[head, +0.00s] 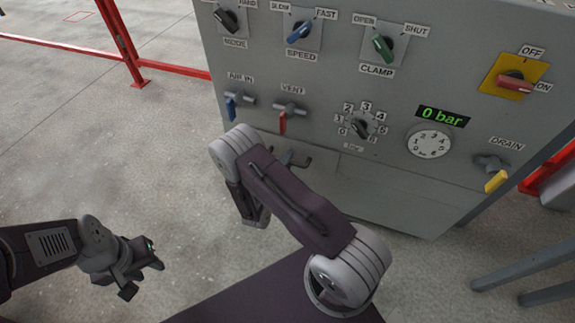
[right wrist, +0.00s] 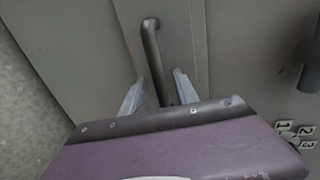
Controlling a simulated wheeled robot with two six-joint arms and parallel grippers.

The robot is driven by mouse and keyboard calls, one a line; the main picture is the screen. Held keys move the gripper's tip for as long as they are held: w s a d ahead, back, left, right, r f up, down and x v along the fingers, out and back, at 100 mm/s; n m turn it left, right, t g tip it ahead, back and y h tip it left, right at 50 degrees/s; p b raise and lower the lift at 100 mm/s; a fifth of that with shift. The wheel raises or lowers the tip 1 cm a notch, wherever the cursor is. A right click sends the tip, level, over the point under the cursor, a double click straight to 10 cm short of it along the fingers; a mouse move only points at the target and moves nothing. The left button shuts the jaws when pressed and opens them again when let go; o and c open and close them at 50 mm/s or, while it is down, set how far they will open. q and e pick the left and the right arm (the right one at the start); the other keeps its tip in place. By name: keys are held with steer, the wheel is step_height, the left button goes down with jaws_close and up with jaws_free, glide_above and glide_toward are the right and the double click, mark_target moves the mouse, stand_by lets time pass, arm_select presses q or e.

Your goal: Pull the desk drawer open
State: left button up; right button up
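A dark bar handle (right wrist: 152,50) stands on a grey panel front in the right wrist view. In the head view part of a dark handle (head: 298,161) shows behind my right arm, low on the grey cabinet. The two fingers of my right gripper (right wrist: 160,92) are apart, one on each side of the bar, with gaps visible. The right gripper is mostly hidden behind its arm in the head view. The drawer front's outline is largely hidden, and it looks flush with the cabinet. My left gripper (head: 142,277) is open and empty over the floor at lower left.
The cabinet (head: 400,190) carries several knobs, an AIR IN valve (head: 232,106), a red VENT lever (head: 283,122), a gauge (head: 429,142) and a yellow DRAIN lever (head: 496,181). A red rail (head: 125,45) stands at upper left. Grey legs (head: 525,262) stand at right. The left floor is clear.

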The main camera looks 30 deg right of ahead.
jaws_close()
stand_by(1.4)
